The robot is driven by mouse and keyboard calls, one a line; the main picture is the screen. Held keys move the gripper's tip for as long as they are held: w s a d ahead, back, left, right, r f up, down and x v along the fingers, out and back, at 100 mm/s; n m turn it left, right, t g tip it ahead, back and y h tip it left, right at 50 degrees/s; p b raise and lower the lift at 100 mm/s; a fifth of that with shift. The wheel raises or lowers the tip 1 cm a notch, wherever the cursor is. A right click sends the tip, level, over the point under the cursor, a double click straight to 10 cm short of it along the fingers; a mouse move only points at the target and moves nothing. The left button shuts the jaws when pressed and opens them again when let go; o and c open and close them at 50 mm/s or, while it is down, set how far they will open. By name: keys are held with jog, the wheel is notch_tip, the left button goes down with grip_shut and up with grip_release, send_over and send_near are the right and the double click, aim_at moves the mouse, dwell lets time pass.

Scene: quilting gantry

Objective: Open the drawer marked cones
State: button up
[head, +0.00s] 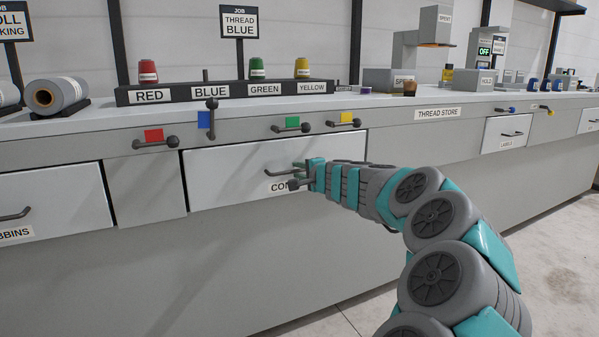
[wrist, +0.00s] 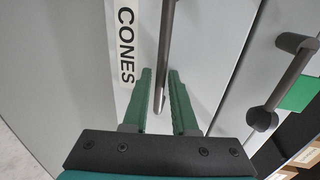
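The drawer marked cones (head: 235,165) is a wide pale front in the grey counter, and it looks shut. Its label is partly covered by my gripper in the head view and reads CONES (wrist: 126,45) in the wrist view. Its dark bar handle (head: 278,172) also shows in the wrist view (wrist: 166,45). My gripper (head: 303,174) is at the handle. In the wrist view its two green fingers (wrist: 160,75) stand apart, with the end part of the bar between them. I see gaps beside the bar, so the fingers do not look closed on it.
Levers with red, blue, green and yellow tags line the counter edge above; the green-tag lever (head: 292,126) is just above the drawer. A bobbins drawer (head: 50,205) is at left, a labels drawer (head: 507,132) at right. A rack with cones (head: 225,92) stands on the counter.

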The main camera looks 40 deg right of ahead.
jog(key=shift+c, duration=0.3)
grip_shut()
dwell(1.0)
